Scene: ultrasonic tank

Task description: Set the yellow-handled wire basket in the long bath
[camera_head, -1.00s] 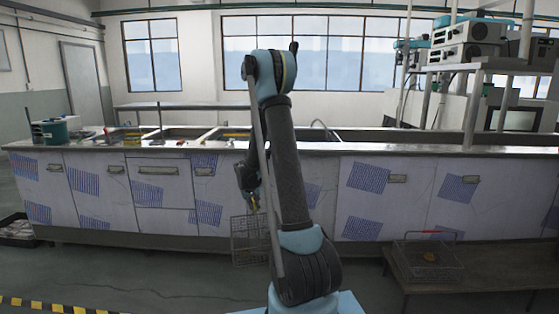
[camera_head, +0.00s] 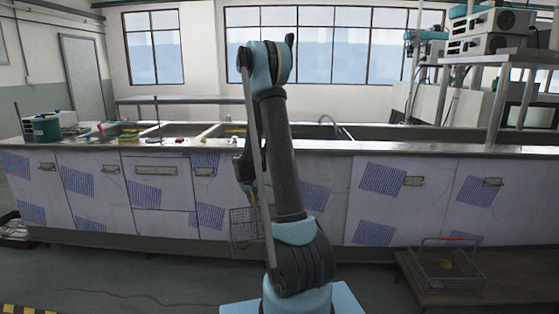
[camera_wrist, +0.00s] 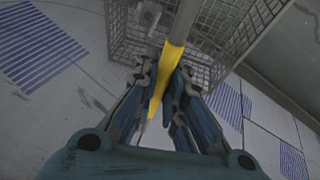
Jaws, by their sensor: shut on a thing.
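My gripper (camera_wrist: 165,85) is shut on the yellow handle (camera_wrist: 172,68) of a wire basket (camera_wrist: 232,38). In the head view my gripper (camera_head: 250,188) hangs left of my arm, and the basket (camera_head: 242,224) hangs below it in front of the cabinet doors, under counter height. My arm hides part of the basket. Sunken baths show in the counter: one left of my arm (camera_head: 172,130), and a longer opening (camera_head: 385,134) runs to the right behind my arm. I cannot tell for sure which is the long bath.
A second wire basket with a red handle (camera_head: 446,268) sits on a low bench (camera_head: 410,268) at the lower right. Metal posts and instruments (camera_head: 495,45) rise at the right.

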